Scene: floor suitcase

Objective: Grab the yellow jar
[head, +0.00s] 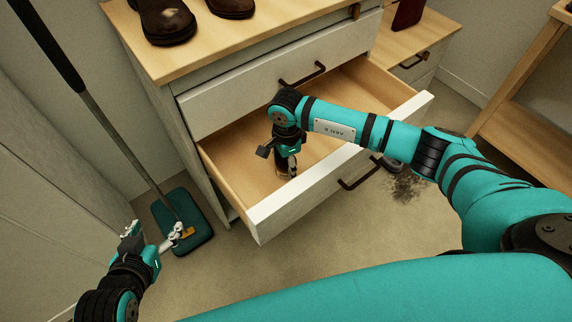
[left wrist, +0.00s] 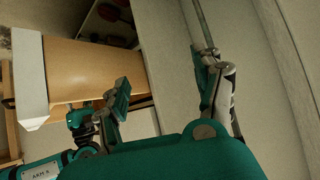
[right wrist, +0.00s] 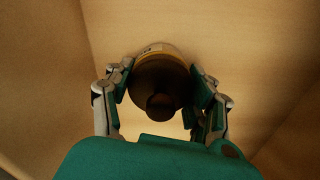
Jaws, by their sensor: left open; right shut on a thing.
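The jar (right wrist: 158,84) shows in the right wrist view with a dark, knobbed top towards the camera and a yellow band at its far edge. My right gripper (right wrist: 163,80) is shut on it, with a finger on each side. In the head view my right gripper (head: 288,158) reaches down into the open drawer (head: 238,165), and the jar is mostly hidden there below it. I cannot tell whether the jar touches the drawer floor. My left gripper (head: 155,240) is open and empty at the lower left, also seen in the left wrist view (left wrist: 168,88).
Brown shoes (head: 168,22) stand on the cabinet top. A long-handled tool with a teal base (head: 190,238) leans by the left wall, close to my left gripper. A dark stain (head: 405,187) marks the floor right of the drawer. The floor in front is clear.

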